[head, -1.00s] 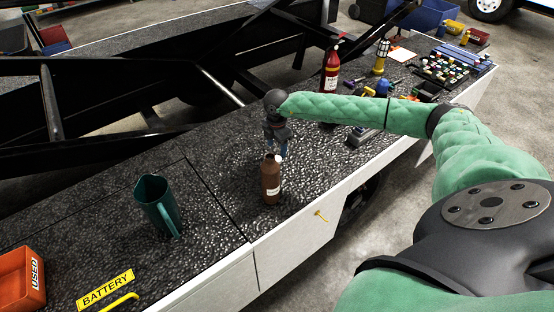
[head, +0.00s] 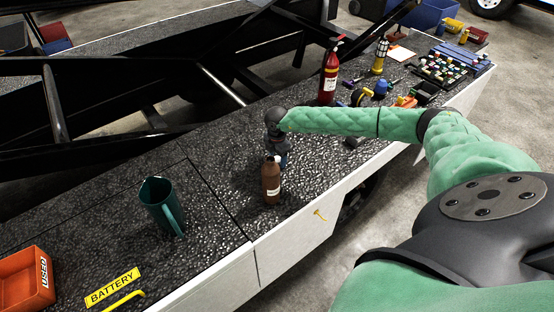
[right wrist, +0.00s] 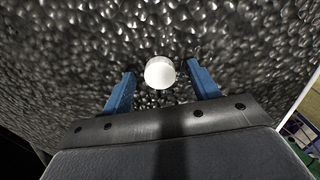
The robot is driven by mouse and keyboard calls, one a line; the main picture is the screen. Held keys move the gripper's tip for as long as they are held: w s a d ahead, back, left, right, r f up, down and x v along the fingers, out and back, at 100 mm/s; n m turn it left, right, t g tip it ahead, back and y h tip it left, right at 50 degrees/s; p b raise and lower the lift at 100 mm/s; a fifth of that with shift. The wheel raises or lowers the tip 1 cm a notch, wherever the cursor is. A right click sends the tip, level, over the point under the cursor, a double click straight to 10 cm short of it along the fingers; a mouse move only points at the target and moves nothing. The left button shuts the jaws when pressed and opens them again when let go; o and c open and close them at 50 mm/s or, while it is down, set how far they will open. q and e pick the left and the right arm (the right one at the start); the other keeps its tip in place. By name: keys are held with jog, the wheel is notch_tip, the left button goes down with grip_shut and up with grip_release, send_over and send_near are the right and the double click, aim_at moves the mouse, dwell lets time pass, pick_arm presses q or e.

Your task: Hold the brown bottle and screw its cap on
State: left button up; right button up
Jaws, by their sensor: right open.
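The brown bottle (head: 270,183) stands upright on the dark textured deck near its front edge, a pale label on its side. In the right wrist view the round white cap (right wrist: 160,73) lies between the two open blue fingers, with gaps on both sides, over the deck. The bottle is not visible there. My left gripper is not in view.
A green jug (head: 161,205) stands left of the bottle, with an orange bin (head: 25,280) and a yellow BATTERY label (head: 112,287) further left. Deck between jug and bottle is clear.

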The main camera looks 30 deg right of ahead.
aim_at(277, 158)
jog(key=shift+c, duration=0.2)
jog(key=c, duration=1)
jog(key=shift+r, duration=0.2)
notch_tip(277, 158, up, 3)
jog(key=b, duration=0.2)
jog(key=shift+f+b, duration=0.15)
jog(key=shift+b, duration=0.25)
jog(key=shift+s+d+r+b, duration=0.35)
jog(key=shift+d+r, duration=0.15)
jog(key=shift+r, duration=0.1)
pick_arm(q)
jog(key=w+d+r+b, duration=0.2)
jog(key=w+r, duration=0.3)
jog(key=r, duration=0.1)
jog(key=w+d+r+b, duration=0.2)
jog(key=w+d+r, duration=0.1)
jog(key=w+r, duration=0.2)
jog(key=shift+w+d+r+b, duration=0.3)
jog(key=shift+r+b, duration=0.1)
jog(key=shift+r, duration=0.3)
pick_arm(e)
jog(key=shift+s+d+r, duration=0.95)
jog(key=shift+d+r, duration=0.2)
jog(key=shift+d, duration=0.3)
jog(key=shift+s+d+r, duration=1)
jog(key=shift+d+r, duration=0.1)
jog(key=shift+d, duration=0.3)
jog(key=shift+s+d+r, duration=0.95)
jog(key=shift+d+r, duration=0.2)
jog(key=shift+d, duration=0.3)
